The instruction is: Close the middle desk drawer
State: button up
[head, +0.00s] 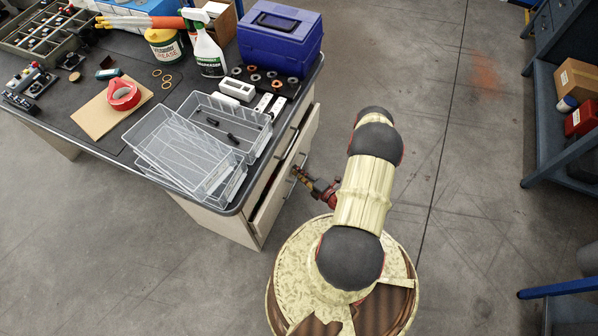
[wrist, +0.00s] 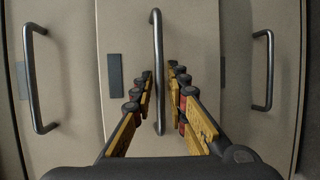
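The middle desk drawer (wrist: 125,40) has a pale front and stands out from the desk; a dark gap shows behind the front in the head view (head: 304,140). Its dark vertical-looking bar handle (wrist: 157,40) is in the middle of the wrist view. My gripper (wrist: 161,72) has its two yellow-and-black fingers on either side of this handle, with a narrow gap between the tips. I cannot tell whether a finger touches it.
Neighbouring drawer handles show at left (wrist: 35,80) and right (wrist: 263,70). Clear trays (head: 190,150), a blue box (head: 280,40) and a spray bottle (head: 207,50) stand on the desk (head: 85,140). A blue shelf (head: 540,120) is at right. The floor between is clear.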

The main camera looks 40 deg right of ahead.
jog(key=shift+c, duration=1.1)
grip_shut()
